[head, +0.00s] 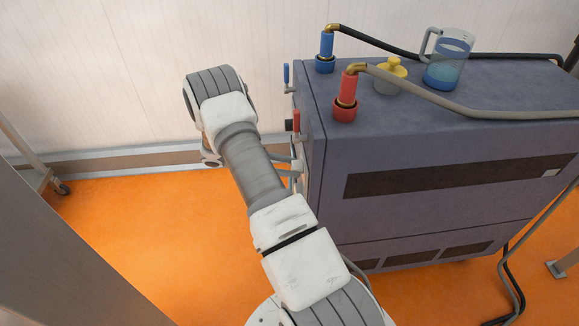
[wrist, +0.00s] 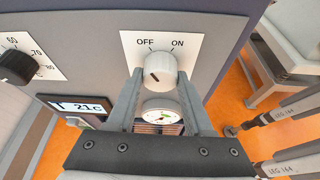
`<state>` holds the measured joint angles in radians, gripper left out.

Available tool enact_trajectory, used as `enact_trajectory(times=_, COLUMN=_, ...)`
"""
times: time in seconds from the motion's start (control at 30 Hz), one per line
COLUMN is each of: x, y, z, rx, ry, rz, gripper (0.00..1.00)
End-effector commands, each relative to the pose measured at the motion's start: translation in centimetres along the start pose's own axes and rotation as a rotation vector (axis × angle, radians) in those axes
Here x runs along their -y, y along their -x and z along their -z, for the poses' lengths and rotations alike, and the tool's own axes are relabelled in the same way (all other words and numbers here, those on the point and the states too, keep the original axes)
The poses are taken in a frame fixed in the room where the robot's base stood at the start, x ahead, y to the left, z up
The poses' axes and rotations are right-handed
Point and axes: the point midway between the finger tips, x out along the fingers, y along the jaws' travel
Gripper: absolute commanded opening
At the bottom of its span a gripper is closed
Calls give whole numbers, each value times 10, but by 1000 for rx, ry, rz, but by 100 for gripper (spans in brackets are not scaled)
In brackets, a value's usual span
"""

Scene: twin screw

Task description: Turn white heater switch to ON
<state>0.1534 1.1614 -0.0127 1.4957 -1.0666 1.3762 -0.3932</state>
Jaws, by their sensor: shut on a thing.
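The white heater switch (wrist: 157,66) is a round knob on a white plate (wrist: 194,47) marked OFF at upper left and ON at upper right. A short dark mark shows on the knob's lower left face. My gripper (wrist: 160,78) has one finger on each side of the knob and is shut on it. In the head view my arm reaches along the left side of the blue-grey machine (head: 420,150); the switch is hidden there.
A black dial (wrist: 17,66) and a display (wrist: 77,106) reading about 21 sit left of the switch. A round gauge (wrist: 162,114) shows between my fingers. Red (head: 346,92) and blue (head: 326,48) hose fittings and a jug (head: 447,62) stand on the machine.

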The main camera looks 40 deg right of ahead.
Motion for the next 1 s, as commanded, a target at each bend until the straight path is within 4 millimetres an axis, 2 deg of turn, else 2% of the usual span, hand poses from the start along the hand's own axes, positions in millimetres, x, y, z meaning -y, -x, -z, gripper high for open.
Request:
enact_trajectory(times=0.47, x=0, y=1, z=1, rx=1, ry=-83, rz=-36, gripper=0)
enact_trajectory(times=1.0, x=3, y=0, z=6, rx=0, ry=-512, rz=-217, gripper=0)
